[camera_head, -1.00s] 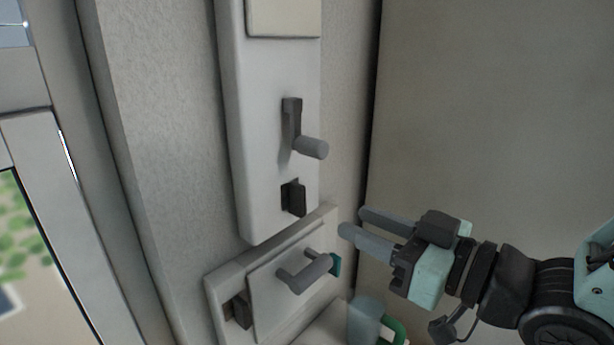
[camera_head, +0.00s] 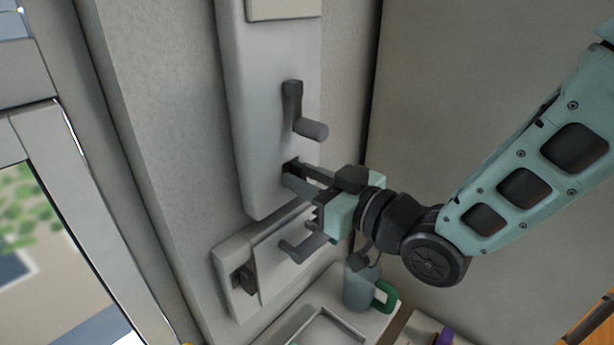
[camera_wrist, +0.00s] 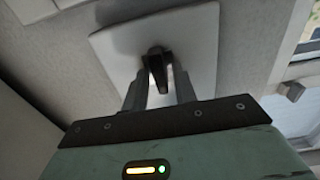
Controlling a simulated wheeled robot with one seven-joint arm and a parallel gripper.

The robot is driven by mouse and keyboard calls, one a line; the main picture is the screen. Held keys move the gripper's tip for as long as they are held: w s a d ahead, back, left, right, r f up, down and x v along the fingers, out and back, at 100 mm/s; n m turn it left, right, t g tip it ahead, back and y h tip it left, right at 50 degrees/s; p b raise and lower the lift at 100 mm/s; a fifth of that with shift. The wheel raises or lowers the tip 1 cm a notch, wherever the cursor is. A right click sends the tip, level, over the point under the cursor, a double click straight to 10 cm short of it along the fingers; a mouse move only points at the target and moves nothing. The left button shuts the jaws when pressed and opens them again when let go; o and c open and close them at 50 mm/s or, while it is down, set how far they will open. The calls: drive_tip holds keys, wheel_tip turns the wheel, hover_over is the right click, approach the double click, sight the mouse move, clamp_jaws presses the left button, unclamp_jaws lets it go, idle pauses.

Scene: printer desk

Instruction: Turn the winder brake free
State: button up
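The winder brake looks to be the small dark knob (camera_wrist: 158,62) on the pale wall panel (camera_head: 255,130), below the crank. In the head view my fingers cover most of it. My gripper (camera_head: 290,175) reaches it from the right. In the wrist view one finger of my gripper (camera_wrist: 160,78) lies on each side of the knob, close to it. I cannot tell whether both fingers press on it.
A grey crank handle (camera_head: 310,128) sticks out just above my gripper. Below is a box with a handle (camera_head: 298,250) and a dark knob (camera_head: 243,278), close under my fingers. A grey mug (camera_head: 360,285) with a green handle stands lower right.

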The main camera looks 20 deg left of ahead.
clamp_jaws()
drive_tip(key=m+b, duration=0.2)
drive_tip(key=m, duration=0.1)
drive_tip(key=shift+f, duration=0.15)
drive_tip(key=m+b, duration=0.1)
drive_tip(key=m, duration=0.3)
drive_tip(key=shift+w+m+b, duration=0.1)
drive_tip(key=shift+m+b, duration=0.2)
drive_tip(key=m, duration=0.5)
drive_tip(key=m+p, duration=0.1)
drive_tip(key=m, duration=0.4)
drive_tip(key=shift+m, duration=0.3)
